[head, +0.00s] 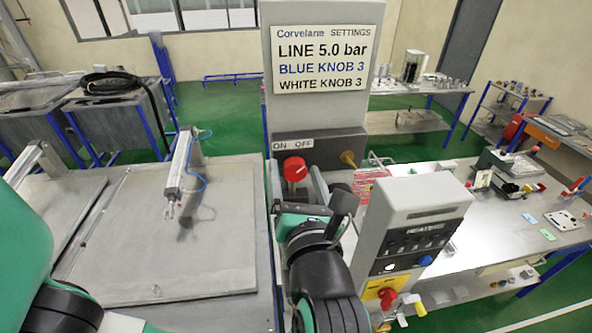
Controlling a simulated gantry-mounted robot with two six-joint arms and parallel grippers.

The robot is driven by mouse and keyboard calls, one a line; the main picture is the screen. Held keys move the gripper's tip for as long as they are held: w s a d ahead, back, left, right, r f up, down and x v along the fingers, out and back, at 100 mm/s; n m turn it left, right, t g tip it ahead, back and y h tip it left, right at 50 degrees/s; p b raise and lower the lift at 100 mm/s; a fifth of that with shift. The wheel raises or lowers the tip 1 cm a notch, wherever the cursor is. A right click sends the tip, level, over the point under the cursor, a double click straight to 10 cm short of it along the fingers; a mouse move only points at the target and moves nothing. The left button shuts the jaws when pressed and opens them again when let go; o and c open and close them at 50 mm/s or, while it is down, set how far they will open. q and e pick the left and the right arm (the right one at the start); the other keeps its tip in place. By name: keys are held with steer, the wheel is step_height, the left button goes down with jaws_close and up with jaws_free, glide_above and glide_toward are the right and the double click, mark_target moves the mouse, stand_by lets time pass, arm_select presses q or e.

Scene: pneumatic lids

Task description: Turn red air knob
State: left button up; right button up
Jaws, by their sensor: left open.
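The red air knob (295,169) sticks out from the front of a grey panel, under an "ON OFF" label (292,144). A white mark shows on its face. My left gripper (307,184) is open just below and to the right of the knob, with its fingers pointing up toward it. One finger is close to the knob's right side; I cannot tell whether it touches. The wrist hides part of the panel below. My right gripper is not in view.
A sign (324,60) reads "LINE 5.0 bar, BLUE KNOB 3, WHITE KNOB 3". A brass fitting (348,158) sits right of the red knob. A grey control box (413,215) with blue, white and red knobs stands close right. A metal lid (165,240) with a cylinder lies left.

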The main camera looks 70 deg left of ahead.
arm_select(q)
steer(key=shift+c, duration=0.3)
jaws_close()
